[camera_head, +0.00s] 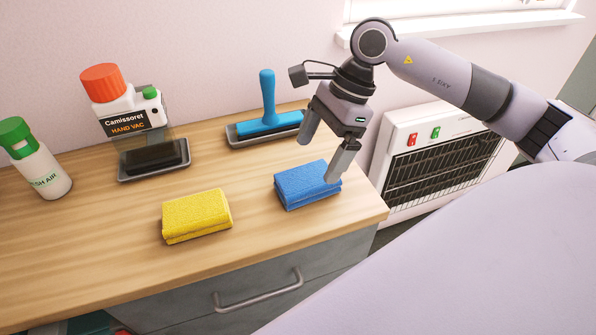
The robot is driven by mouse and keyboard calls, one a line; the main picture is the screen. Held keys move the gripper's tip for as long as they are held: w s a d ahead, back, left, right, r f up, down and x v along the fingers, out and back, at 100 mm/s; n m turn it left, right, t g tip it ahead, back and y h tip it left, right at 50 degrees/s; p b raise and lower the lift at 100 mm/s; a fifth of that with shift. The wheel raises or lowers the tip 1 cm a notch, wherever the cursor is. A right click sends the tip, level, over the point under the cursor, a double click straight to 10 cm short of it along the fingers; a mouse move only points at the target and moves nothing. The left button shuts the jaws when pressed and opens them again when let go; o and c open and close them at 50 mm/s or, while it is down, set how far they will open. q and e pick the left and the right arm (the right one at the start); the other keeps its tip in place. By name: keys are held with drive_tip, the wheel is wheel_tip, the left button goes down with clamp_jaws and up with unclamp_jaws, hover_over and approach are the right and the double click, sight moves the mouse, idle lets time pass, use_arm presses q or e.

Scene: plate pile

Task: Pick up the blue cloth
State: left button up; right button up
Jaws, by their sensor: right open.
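The blue cloth (303,187) is a folded, thick block lying on the wooden counter, near its right end. My right gripper (322,158) is above the blue cloth with its two fingers spread apart and pointing down. One finger is over the back left of the cloth, the other overlaps its right part in the picture. I cannot tell whether that finger touches it. Nothing is held between the fingers. My left gripper is not in view.
A folded yellow cloth (197,215) lies left of the blue one. A heater (428,150) stands right of the counter. Bare wood (80,240) lies front left.

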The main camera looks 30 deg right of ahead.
sight(307, 176)
drive_tip(key=p+x, duration=0.1)
drive_tip(key=x, duration=0.4)
drive_tip(key=shift+s+a+f, duration=0.15)
drive_tip(key=shift+a+f, duration=0.2)
drive_tip(key=shift+f, duration=0.25)
drive_tip(key=shift+f, duration=0.1)
drive_tip(key=c, duration=1)
